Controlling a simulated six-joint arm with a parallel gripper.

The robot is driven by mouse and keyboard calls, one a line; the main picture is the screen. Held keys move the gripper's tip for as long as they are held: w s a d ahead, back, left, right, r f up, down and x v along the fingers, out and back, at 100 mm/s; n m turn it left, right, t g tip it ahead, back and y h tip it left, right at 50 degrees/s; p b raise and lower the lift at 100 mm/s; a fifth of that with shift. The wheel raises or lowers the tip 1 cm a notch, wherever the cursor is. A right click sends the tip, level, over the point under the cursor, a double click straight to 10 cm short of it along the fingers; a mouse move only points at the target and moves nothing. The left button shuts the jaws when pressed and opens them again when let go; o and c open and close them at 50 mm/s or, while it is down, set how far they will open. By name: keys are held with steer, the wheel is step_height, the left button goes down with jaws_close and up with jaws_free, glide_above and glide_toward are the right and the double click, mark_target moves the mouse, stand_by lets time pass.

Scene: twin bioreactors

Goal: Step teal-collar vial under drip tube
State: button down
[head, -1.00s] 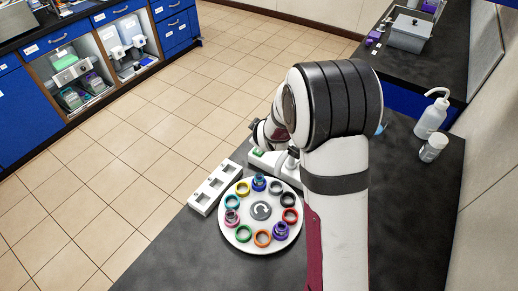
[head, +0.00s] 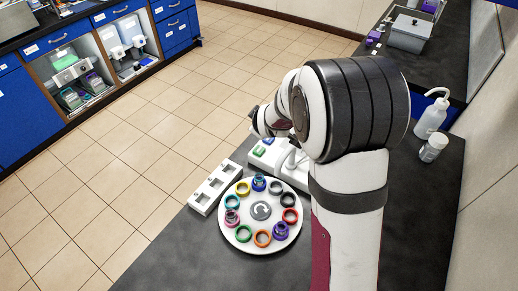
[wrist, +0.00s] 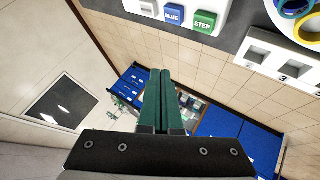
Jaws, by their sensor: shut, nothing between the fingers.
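A white round carousel (head: 245,243) carries a ring of coloured collars. The teal collar (head: 232,202) is on its left side, with no vial clearly visible in it. Vials stand at the blue (head: 259,184), pink (head: 232,217) and purple (head: 281,230) collars. A pale curved tube (head: 292,158) is behind the carousel, partly hidden by my arm; its outlet cannot be made out. The green STEP button (wrist: 204,21) and blue button (wrist: 173,13) sit side by side on a white panel. My gripper (wrist: 165,75) is shut and empty, below these buttons in the wrist view and apart from them.
A white rack with square slots (head: 214,187) lies left of the carousel. A wash bottle (head: 431,118) and a white-capped jar (head: 433,148) stand at the right. The black bench is clear in front of the carousel.

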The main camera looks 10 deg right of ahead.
mark_target(261, 152)
steer(key=shift+f, duration=4.45)
steer(key=shift+f, duration=0.4)
